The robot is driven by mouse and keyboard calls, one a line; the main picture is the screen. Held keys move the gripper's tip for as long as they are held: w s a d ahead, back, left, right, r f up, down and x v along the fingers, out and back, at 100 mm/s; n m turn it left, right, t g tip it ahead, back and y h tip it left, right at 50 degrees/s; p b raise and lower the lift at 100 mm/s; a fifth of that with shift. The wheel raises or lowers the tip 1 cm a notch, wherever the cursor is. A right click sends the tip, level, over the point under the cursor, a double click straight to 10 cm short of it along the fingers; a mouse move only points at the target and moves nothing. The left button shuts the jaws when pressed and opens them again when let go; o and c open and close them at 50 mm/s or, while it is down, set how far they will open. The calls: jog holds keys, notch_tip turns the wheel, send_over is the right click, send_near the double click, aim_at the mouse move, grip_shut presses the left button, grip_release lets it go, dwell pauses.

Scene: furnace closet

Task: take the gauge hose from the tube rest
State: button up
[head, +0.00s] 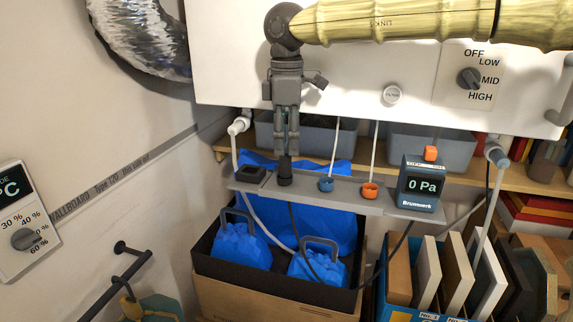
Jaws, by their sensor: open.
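The gauge (420,187) reads 0 Pa and stands at the right end of a grey ledge (348,190) below the white furnace. A thin black gauge hose (294,222) seems to loop from below the gauge up to a black cylindrical end piece (285,178) at the ledge. I cannot tell whether this piece is the tube rest or the hose's fitting. My gripper (286,153) points straight down just above it, its fingertips at or near its top. The gripper is open; its fingers show nearly edge-on, so any contact is unclear.
A dark block (250,174) sits close left of the gripper. Blue (326,184) and orange (370,190) fittings on white tubes stand to the right. Blue bags (241,245) fill a box (280,296) below. The furnace panel (350,75) is close behind my arm.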

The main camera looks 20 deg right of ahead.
aim_at(287, 157)
jog(key=shift+w+a+f+p, duration=0.15)
jog(key=shift+w+f+p, duration=0.15)
jog(key=shift+w+f, duration=0.25)
jog(key=shift+s+f+p, duration=0.1)
jog(key=shift+f+p, duration=0.25)
jog(key=shift+f, duration=0.05)
jog(key=shift+s+f+p, duration=0.55)
jog(key=shift+s+f, duration=0.25)
jog(key=shift+s, duration=0.05)
jog(key=shift+f, duration=0.35)
jog(key=shift+w+a+f, duration=0.1)
jog(key=shift+w+f, duration=0.4)
jog(key=shift+f, duration=0.15)
jog(key=shift+s+r, duration=0.1)
jog(key=shift+s, duration=0.1)
jog(key=shift+s+r, duration=0.1)
jog(key=shift+s, duration=0.05)
jog(key=shift+c, duration=1)
jog(key=c, duration=0.8)
